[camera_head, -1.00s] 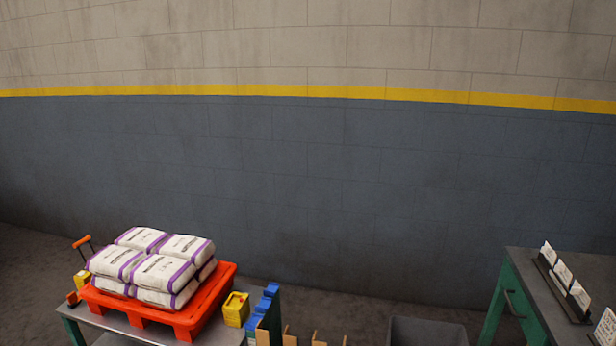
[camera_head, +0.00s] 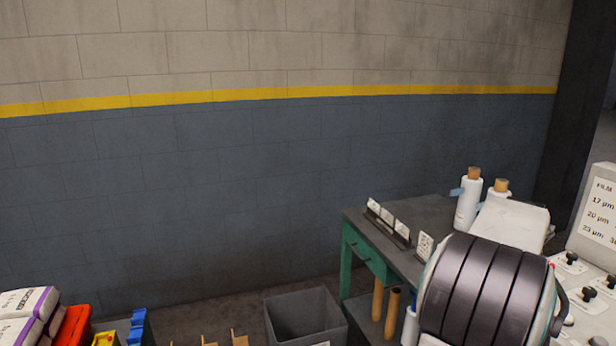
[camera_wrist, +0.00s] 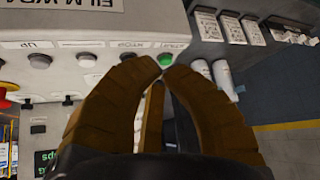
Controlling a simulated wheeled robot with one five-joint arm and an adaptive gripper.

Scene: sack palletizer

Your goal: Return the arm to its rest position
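My gripper (camera_wrist: 165,70) shows in the wrist view. Its brown ribbed fingers curve inward and their tips come together, with nothing visible between them. The tips are in front of a control panel (camera_wrist: 110,65), close to its green button (camera_wrist: 165,60). I cannot tell whether they touch the button. Grey buttons (camera_wrist: 40,62) lie to the left along the panel, and part of a red knob (camera_wrist: 8,88) shows at the left edge. My gripper is not seen in the head view.
In the head view, a panel marked FILM (camera_head: 598,215) stands at the right. A grey bin (camera_head: 305,318) stands on the floor.

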